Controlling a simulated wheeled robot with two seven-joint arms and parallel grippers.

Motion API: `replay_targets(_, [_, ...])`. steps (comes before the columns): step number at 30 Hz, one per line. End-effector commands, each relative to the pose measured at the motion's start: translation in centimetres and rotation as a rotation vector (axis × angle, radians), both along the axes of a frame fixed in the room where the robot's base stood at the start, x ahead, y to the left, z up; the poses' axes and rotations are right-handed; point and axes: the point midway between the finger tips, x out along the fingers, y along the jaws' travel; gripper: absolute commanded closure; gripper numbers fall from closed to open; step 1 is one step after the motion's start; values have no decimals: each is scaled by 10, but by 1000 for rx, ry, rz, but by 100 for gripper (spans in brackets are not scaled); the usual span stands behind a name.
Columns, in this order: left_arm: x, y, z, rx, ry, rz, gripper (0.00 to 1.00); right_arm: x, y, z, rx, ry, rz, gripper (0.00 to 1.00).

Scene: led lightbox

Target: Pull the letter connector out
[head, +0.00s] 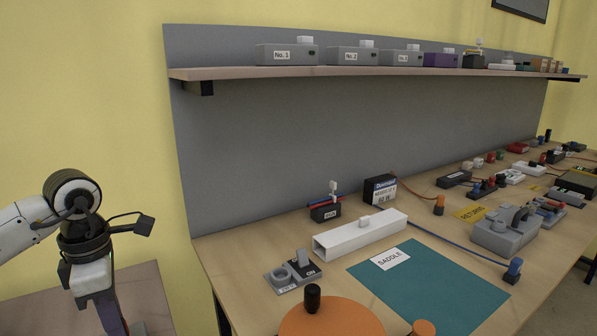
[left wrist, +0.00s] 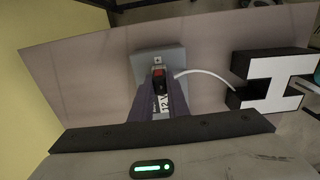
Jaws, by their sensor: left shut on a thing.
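In the left wrist view, the connector (left wrist: 159,77) shows red and black at the tips of my left gripper (left wrist: 158,92), whose purple fingers are shut on it. A pale label reading 12 V sits just below it. The connector is in front of a grey block (left wrist: 148,61); whether it is still seated there cannot be told. A white cable (left wrist: 208,74) runs from near the connector to a white-faced, black-sided block letter (left wrist: 268,84) at the right. In the head view, my left gripper (head: 110,312) points down at the lower left, its tips cut off. My right gripper is not in view.
In the head view, a separate low wooden table (head: 40,310) lies beneath my left arm. A workbench (head: 236,268) with a teal mat (head: 440,290), a white channel (head: 350,238) and many devices stands to the right. A shelf (head: 230,74) hangs above it.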

Motion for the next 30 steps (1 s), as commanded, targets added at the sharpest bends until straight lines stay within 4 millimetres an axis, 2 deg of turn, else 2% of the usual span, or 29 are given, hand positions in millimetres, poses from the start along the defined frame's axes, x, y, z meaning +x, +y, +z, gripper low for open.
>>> replay_targets(30, [0,0,42,-1,-2,0,100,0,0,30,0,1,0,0])
